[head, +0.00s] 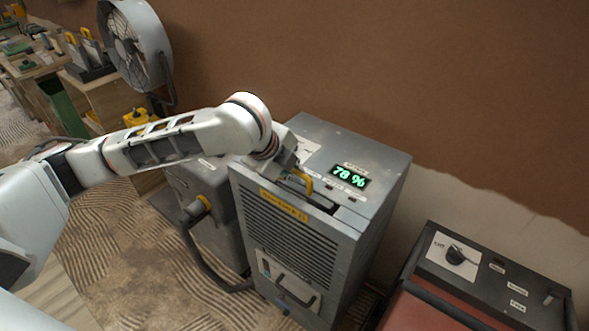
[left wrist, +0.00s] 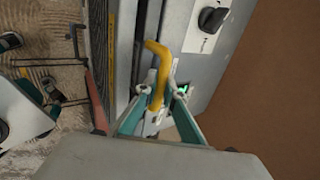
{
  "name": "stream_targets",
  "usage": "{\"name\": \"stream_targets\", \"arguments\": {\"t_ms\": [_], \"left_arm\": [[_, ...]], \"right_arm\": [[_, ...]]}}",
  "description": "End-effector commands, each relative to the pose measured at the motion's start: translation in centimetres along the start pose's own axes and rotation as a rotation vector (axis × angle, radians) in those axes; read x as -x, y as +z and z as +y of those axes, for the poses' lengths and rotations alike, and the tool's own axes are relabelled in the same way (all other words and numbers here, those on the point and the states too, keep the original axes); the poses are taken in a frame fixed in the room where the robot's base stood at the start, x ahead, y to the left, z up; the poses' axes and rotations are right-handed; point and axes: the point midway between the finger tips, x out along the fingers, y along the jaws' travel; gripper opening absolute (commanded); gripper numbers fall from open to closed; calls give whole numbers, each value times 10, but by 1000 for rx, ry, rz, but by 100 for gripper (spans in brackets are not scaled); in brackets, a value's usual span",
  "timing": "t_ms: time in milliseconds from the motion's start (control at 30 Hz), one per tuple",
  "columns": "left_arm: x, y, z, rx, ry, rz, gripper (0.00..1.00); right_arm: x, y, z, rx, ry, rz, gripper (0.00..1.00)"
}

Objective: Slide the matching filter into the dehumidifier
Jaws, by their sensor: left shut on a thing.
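The dehumidifier (head: 375,205) is a grey metal cabinet with a louvred front, a yellow label strip and a green display reading 78 %. My left gripper (head: 297,177) is over its top near the front edge, by a dark slot (head: 322,206). The gripper is shut on a yellow bent handle (head: 306,184), which I take as the filter's. In the left wrist view this handle (left wrist: 157,72) stands between the teal fingers (left wrist: 164,93). The filter's body is hidden, so I cannot tell how deep it sits. My right gripper is not in view.
A red and dark machine (head: 500,275) with a knob stands at the right. A grey unit with a hose (head: 190,225) stands close left of the dehumidifier. A fan (head: 135,45) and a bench with several upright yellow-handled pieces (head: 85,50) are at the back left. A wall is behind.

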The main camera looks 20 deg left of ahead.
Motion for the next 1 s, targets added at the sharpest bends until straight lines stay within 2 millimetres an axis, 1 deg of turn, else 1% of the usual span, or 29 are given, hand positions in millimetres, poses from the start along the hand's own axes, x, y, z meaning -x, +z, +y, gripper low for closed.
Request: {"name": "stream_targets", "arguments": {"t_ms": [33, 100, 133, 433, 567, 667, 1000], "left_arm": [[-1, 0, 0, 0, 0, 0, 0], [-1, 0, 0, 0, -1, 0, 22], [-1, 0, 0, 0, -1, 0, 28], [-1, 0, 1, 0, 2, 0, 28], [4, 0, 1, 1, 0, 0, 28], [16, 1, 0, -1, -2, -2, 28], [84, 1, -1, -2, -4, -2, 28]], "right_arm": [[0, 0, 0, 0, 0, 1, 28], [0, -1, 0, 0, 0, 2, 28], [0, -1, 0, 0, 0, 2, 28], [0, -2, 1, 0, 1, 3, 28], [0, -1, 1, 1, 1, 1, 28], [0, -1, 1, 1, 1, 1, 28], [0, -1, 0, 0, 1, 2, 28]]}}
